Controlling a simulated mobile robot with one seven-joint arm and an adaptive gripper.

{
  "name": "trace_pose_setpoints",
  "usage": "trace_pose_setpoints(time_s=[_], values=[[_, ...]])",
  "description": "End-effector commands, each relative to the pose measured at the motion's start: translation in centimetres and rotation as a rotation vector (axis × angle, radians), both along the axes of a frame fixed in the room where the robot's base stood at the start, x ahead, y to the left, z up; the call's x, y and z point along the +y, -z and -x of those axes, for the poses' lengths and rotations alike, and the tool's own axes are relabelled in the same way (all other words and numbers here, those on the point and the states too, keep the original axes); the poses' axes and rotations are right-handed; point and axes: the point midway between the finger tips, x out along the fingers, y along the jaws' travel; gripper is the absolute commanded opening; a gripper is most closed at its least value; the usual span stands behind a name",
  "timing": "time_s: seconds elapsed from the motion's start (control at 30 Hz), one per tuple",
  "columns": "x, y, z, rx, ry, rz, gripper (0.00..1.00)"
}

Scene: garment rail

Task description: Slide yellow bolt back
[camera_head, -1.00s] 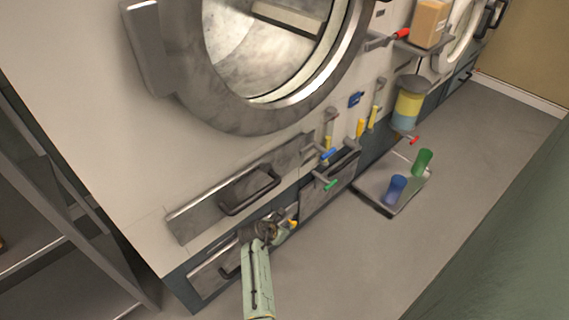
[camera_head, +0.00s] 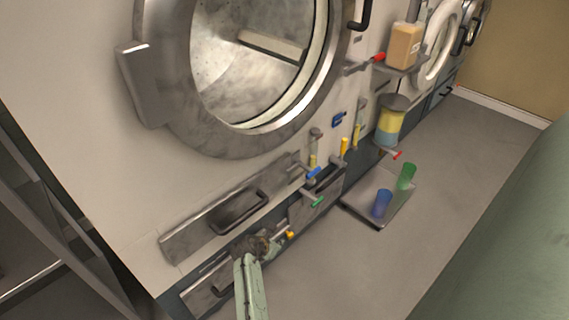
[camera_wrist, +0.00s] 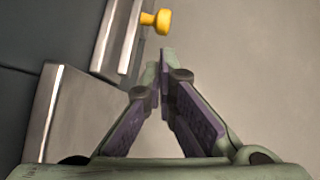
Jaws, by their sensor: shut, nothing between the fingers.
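The yellow bolt knob (camera_head: 290,234) sits low on the machine front, at the right end of a metal bolt beside the lower drawers. In the wrist view the knob (camera_wrist: 157,20) and its short stem stick out past the edge of a metal plate (camera_wrist: 117,38). My gripper (camera_head: 272,245) is low at the machine front, just left of the knob in the head view. In the wrist view my gripper's fingertips (camera_wrist: 159,62) are together and empty, a short gap below the knob. In the head view my gripper partly hides the bolt's left part.
A tray (camera_head: 353,207) on the floor holds a blue cup (camera_head: 382,204) and a green cup (camera_head: 406,176). Floor right of the gripper (camera_head: 330,270) is clear. A shelf (camera_head: 50,230) stands left.

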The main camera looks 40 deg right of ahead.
Motion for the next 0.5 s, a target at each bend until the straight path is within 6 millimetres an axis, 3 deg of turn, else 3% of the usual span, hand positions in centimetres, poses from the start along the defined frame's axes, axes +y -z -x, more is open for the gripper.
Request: trace_pose_setpoints(time_s=[0.03,0.2,0.5], values=[[0.9,-1.4,0.2,-0.005,-0.001,0.002,0.0],[3.4,-4.2,0.9,-0.004,0.0,0.001,0.0],[5.8,-7.1,1.5,-0.002,0.0,0.002,0.0]])
